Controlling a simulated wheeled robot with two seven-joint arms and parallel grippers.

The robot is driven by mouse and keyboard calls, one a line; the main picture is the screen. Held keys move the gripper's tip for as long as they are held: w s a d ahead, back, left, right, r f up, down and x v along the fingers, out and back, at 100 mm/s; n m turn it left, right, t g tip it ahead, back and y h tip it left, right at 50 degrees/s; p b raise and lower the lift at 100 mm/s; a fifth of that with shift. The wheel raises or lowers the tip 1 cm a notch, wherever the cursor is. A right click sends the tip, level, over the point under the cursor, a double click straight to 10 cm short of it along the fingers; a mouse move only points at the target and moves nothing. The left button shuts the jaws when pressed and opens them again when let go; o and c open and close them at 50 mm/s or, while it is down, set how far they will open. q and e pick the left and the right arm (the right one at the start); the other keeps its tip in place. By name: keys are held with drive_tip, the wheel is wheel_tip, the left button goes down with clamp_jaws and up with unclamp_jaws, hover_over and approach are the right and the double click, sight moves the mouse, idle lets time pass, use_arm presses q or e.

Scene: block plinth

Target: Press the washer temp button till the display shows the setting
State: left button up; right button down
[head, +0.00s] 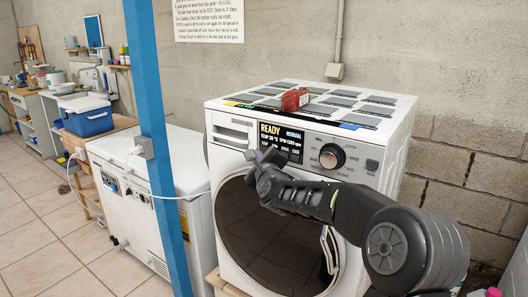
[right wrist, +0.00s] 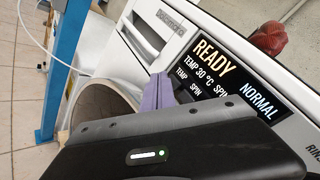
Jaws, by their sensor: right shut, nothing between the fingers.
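The white washer (head: 225,160) stands against the wall, with its dark round door below the control panel. Its lit display (head: 280,136) reads READY, NORMAL and a TEMP line that looks like 30 °C in the right wrist view (right wrist: 222,72). Small labels TEMP and SPIN sit along the display's lower edge, with TEMP (right wrist: 182,74) at the left. My right gripper (head: 262,156) is shut and empty, its fingertips (right wrist: 158,92) just below the display's left end, close to the TEMP label. The fingers hide the temp button, and I cannot tell whether they touch it. My left gripper is out of view.
A round black knob (head: 332,156) is right of the display. A red object (head: 294,99) lies on the washer's top among dark tiles. A blue post (head: 160,140) stands left of the washer, before a white chest unit (head: 185,165). Tiled floor lies free at left.

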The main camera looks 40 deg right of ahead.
drive_tip(key=a, duration=0.2)
drive_tip(key=s+a, duration=0.1)
drive_tip(key=a, duration=0.2)
drive_tip(key=shift+s, duration=0.2)
drive_tip(key=shift+d, duration=0.1)
idle(1.6)
